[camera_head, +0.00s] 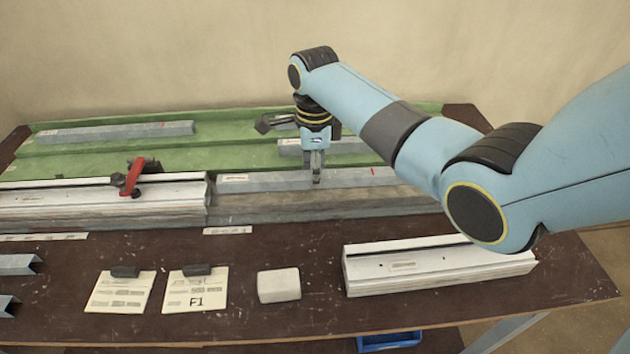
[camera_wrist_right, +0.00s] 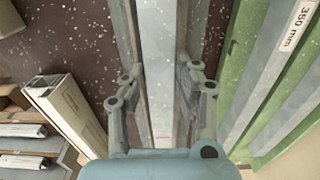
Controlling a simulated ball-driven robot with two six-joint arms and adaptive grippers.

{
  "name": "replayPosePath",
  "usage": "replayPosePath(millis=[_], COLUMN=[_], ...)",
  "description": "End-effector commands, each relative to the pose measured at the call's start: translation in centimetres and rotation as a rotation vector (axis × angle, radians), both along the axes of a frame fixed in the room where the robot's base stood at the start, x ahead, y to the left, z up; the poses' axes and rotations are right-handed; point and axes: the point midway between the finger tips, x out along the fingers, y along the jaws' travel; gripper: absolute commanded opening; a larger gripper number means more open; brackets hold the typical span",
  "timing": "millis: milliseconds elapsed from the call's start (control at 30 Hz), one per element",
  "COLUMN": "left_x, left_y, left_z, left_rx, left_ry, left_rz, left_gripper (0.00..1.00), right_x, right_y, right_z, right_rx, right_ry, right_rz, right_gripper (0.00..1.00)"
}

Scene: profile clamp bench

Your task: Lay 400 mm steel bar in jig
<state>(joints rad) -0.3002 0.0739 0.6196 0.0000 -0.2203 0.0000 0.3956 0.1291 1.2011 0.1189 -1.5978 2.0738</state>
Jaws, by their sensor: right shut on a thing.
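A long grey steel bar (camera_head: 262,181) with a small pale label and a red mark near its right end lies along the long jig (camera_head: 270,208) at the middle of the bench. My right gripper (camera_head: 317,176) points down and is shut on the bar near its middle. In the right wrist view the bar (camera_wrist_right: 158,50) runs between the two fingers (camera_wrist_right: 162,80). The bar's label is too small to read. I cannot tell whether the bar rests fully on the jig. My left gripper is not in view.
A green tray (camera_head: 75,150) behind holds other bars (camera_head: 115,132); one is labelled 350 mm (camera_wrist_right: 294,26). A red-handled clamp (camera_head: 133,178) sits on the white profile at left. A white profile (camera_head: 430,268), white block (camera_head: 279,285) and cards (camera_head: 195,291) lie in front.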

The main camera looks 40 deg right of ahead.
Motion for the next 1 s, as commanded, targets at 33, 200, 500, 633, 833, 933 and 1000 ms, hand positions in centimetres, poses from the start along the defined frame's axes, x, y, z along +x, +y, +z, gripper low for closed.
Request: replayPosePath(millis=[33, 200, 500, 633, 833, 933, 1000], left_x=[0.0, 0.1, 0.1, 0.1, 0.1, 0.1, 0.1], left_y=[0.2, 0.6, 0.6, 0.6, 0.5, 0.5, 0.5], left_z=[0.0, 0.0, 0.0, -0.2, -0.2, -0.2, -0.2], left_rx=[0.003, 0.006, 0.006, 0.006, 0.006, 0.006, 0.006], left_ry=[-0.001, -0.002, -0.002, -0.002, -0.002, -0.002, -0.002], left_rz=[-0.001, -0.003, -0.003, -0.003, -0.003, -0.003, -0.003], left_gripper=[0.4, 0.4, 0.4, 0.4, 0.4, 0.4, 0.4], right_x=[-0.1, 0.0, 0.0, 0.0, -0.1, -0.1, -0.1], right_y=[0.0, 0.0, 0.0, 0.0, 0.0, 0.0, 0.0], right_z=[-0.8, -2.7, -2.9, -3.3, -3.5, -3.5, -3.5], right_rx=[0.001, 0.001, 0.0, 0.0, 0.0, 0.0, 0.0], right_ry=[0.003, 0.001, -0.001, -0.001, 0.0, 0.0, 0.0], right_rz=[0.0, 0.001, 0.0, 0.0, 0.0, 0.0, 0.0], right_gripper=[0.0, 0.0, 0.0, 0.0, 0.46, 0.52, 0.52])
